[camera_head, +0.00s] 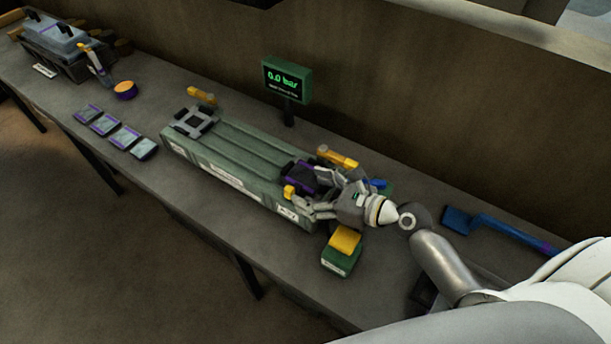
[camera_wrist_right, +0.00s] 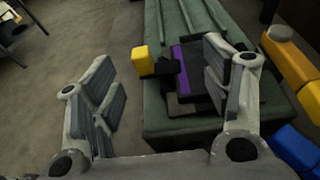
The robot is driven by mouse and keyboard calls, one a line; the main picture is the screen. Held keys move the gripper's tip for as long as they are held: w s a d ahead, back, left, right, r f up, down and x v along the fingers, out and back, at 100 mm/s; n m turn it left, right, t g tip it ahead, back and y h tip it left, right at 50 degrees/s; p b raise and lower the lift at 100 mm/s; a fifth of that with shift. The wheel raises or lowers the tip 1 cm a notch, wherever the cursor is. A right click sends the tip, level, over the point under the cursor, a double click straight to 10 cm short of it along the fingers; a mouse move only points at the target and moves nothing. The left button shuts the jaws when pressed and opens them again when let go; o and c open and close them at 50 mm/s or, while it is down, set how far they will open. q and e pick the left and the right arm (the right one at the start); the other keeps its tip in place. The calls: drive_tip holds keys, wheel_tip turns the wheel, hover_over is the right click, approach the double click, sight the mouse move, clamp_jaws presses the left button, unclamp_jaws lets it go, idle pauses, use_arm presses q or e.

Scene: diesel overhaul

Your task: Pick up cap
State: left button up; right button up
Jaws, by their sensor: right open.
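A dark block with a purple band, which looks like the cap (camera_head: 299,173), sits at the near right end of the long green engine block (camera_head: 235,160). A yellow knob (camera_head: 289,191) sticks out from its side. My right gripper (camera_head: 309,192) is open at this end of the block. In the right wrist view the yellow knob (camera_wrist_right: 141,59) shows between the spread fingers, and the right finger covers part of the cap (camera_wrist_right: 193,80). I cannot tell whether that finger touches it. My left gripper is not in view.
A green box with a yellow top (camera_head: 342,257) stands just in front of my right gripper. A yellow-orange tool (camera_head: 337,157) lies behind it. A gauge display (camera_head: 287,80) reading 0.0 bar stands behind the block. A blue-handled tool (camera_head: 500,228) lies to the right.

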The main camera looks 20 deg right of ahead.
sight(298, 194)
drive_tip(key=x, duration=0.4)
drive_tip(key=shift+a+r+p, duration=0.1)
drive_tip(key=shift+a+p, duration=0.2)
drive_tip(key=shift+s, duration=0.1)
drive_tip(key=c, duration=0.3)
drive_tip(key=shift+r, duration=0.1)
drive_tip(key=c, duration=1.1)
drive_tip(key=shift+r, duration=0.15)
drive_tip(key=shift+r, duration=0.25)
wheel_tip(298, 194, up, 2)
drive_tip(key=shift+r, duration=0.1)
drive_tip(key=shift+s+a+r+p, duration=0.1)
drive_tip(key=shift+s+r+p, duration=0.3)
drive_tip(key=shift+s+r, duration=1.6)
drive_tip(key=shift+s+a+r+p, duration=0.1)
drive_tip(key=shift+s+r+p, duration=0.3)
drive_tip(key=shift+s+r, duration=1.65)
drive_tip(key=shift+s+a+r+p, duration=0.1)
drive_tip(key=shift+s+r+p, duration=0.6)
drive_tip(key=shift+s, duration=2.2)
